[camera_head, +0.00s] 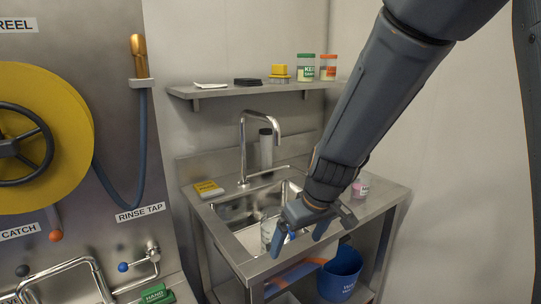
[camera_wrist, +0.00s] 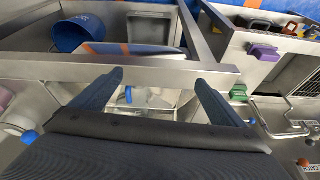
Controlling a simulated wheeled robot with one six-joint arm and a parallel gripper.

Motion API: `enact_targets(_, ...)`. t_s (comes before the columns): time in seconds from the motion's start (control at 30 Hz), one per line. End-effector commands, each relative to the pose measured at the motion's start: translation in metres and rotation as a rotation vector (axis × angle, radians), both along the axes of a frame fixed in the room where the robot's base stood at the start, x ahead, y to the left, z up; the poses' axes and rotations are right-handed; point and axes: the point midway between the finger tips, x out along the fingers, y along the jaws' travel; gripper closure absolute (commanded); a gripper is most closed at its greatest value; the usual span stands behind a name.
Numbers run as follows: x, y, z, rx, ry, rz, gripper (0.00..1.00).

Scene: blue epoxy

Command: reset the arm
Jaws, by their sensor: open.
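My arm reaches down from the upper right in the head view. My gripper (camera_head: 303,231) hangs over the front of the steel sink unit (camera_head: 242,263). In the wrist view my gripper (camera_wrist: 160,90) shows two fingers spread well apart, with no object clearly held between them. A clear container with a blue part (camera_head: 268,232) stands by the basin, just left of my gripper; it also shows between and beyond the fingers in the wrist view. Whether a finger touches it I cannot tell.
A wall shelf (camera_head: 240,91) holds tubs and a yellow brush. A tall tap (camera_head: 243,150) rises behind the basin. A yellow packet (camera_head: 208,188) and a pink bottle (camera_head: 360,188) stand on the unit. A blue bucket (camera_head: 340,275) sits below. A yellow hose reel (camera_head: 70,155) is at left.

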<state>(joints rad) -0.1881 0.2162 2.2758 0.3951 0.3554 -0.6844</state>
Motion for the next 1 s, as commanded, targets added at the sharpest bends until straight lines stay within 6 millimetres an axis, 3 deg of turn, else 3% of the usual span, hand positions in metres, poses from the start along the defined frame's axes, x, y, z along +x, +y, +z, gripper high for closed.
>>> enact_targets(0.27, -0.047, -0.040, -0.006, -0.016, 0.098, -0.146, 0.06)
enact_targets(0.67, -0.154, -0.118, -0.019, -0.093, 0.284, -0.479, 0.06)
enact_targets(0.8, -0.165, -0.125, -0.020, -0.105, 0.301, -0.519, 0.06)
enact_targets(1.0, -0.165, -0.125, -0.020, -0.105, 0.301, -0.520, 0.06)
